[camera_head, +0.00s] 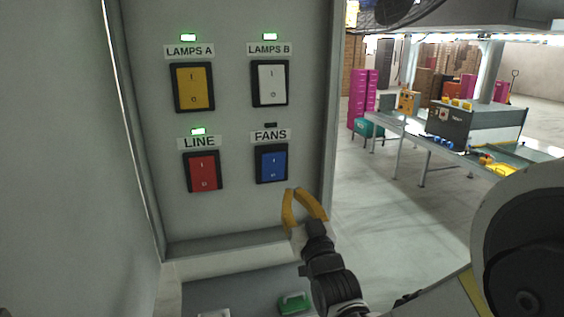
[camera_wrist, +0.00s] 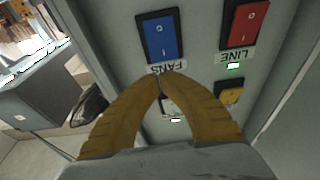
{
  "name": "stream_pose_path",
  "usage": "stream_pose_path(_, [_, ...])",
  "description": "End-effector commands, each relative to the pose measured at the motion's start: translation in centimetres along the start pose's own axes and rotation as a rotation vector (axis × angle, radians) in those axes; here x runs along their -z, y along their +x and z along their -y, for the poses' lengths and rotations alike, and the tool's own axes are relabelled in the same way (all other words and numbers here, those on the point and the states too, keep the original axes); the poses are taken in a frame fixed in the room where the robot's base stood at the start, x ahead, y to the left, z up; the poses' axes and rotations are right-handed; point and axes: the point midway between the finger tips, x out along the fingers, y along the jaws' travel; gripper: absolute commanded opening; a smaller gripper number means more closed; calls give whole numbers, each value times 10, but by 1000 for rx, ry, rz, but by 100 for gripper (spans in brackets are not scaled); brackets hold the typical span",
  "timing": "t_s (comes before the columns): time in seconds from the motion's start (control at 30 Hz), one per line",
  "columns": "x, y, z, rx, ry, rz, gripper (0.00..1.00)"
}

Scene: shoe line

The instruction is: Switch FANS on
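The blue FANS rocker switch (camera_head: 272,163) is at the lower right of the grey panel (camera_head: 230,215), below its FANS label (camera_head: 270,136). The small lamp above that label is dark. In the wrist view the FANS switch (camera_wrist: 161,36) appears upside down, just beyond the fingertips, near its label. My gripper (camera_head: 305,192) has yellow fingers and is in front of the panel, below and right of the FANS switch. In the wrist view the fingertips (camera_wrist: 163,76) meet, with nothing seen between them. I cannot tell whether they touch the panel.
The yellow LAMPS A (camera_head: 194,87), white LAMPS B (camera_head: 270,83) and red LINE (camera_head: 202,171) switches have green lamps lit above them. The panel has a raised right edge and a ledge below. A green object (camera_head: 293,303) lies lower down. Work tables (camera_head: 410,133) stand beyond, at right.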

Motion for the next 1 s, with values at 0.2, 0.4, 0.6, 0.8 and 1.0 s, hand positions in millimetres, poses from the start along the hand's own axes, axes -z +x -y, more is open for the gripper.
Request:
stream_pose_path(0.2, [1, 19, 0, 0, 0, 1, 0])
stream_pose_path(0.4, [2, 61, 0, 0, 0, 1, 0])
stream_pose_path(0.6, [2, 102, 0, 0, 0, 1, 0])
stream_pose_path(0.8, [1, 130, 0, 0, 0, 1, 0])
stream_pose_path(1.0, [0, 140, 0, 0, 0, 1, 0])
